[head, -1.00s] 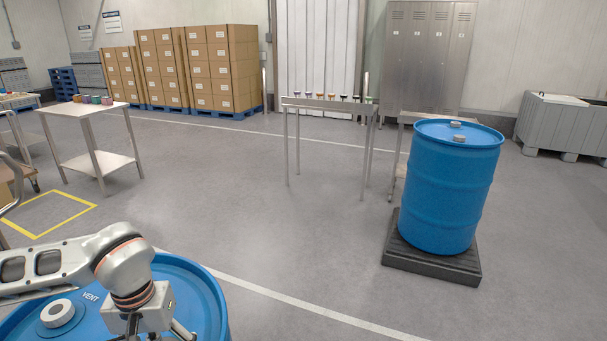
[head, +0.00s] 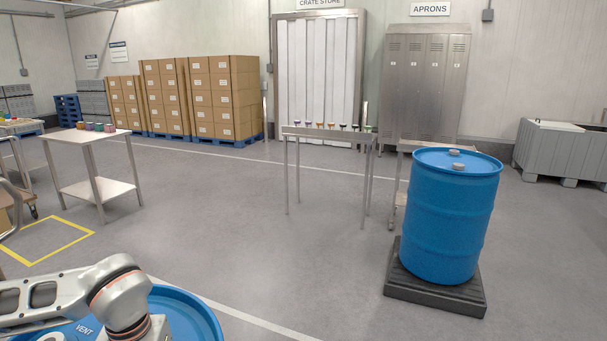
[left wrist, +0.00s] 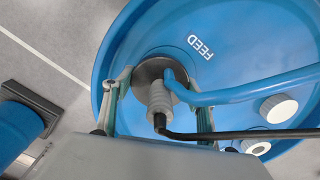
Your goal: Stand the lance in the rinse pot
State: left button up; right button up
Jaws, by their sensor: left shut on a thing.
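A ribbed pale fitting, a blue hose (left wrist: 240,94) and a black cable come off the head. The head is over the top of a blue drum (left wrist: 225,70) marked FEED; the lance's lower part is hidden. In the head view this drum (head: 192,312) is at the bottom left under my left arm, and the gripper is below the picture. I cannot make out a rinse pot. My right gripper is not in view.
Another blue drum (head: 450,220) stands on a dark pallet (head: 435,290) at the right. A narrow steel table (head: 328,131) with small coloured items stands mid-back. A steel table (head: 95,188) with small pots (head: 97,127) is at the left. The floor between is clear.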

pick_arm(q)
jog(key=shift+r+p, duration=0.9)
jog(key=shift+r, duration=0.35)
